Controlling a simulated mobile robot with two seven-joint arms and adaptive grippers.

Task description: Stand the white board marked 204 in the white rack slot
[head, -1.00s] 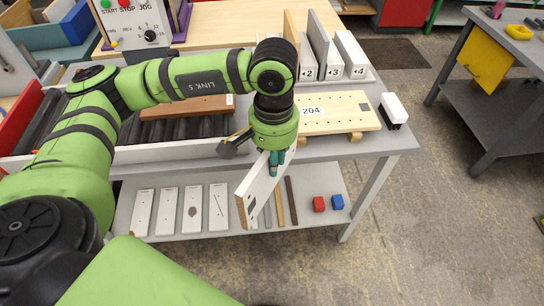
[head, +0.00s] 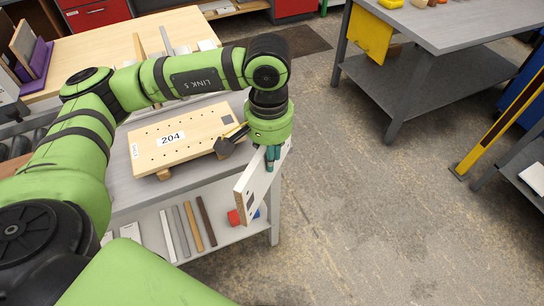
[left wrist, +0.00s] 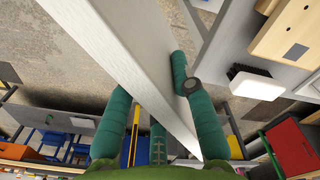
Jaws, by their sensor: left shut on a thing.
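My left gripper (head: 272,158) is shut on a white board (head: 258,184) with a brown end and small dark marks. The board hangs tilted beyond the bench's right end, its number not visible. In the left wrist view the green fingers (left wrist: 152,88) hold the board (left wrist: 125,55), which crosses the picture diagonally. A pale wooden board (head: 190,138) with pegholes and a 204 label lies on wooden supports on the bench. The upright grey board (head: 166,40) and white block (head: 206,44) of the rack show partly behind my arm. My right gripper is not in view.
A white-topped brush (left wrist: 257,84) lies near the bench edge. Another grey table (head: 440,30) stands at upper right. Open floor lies between.

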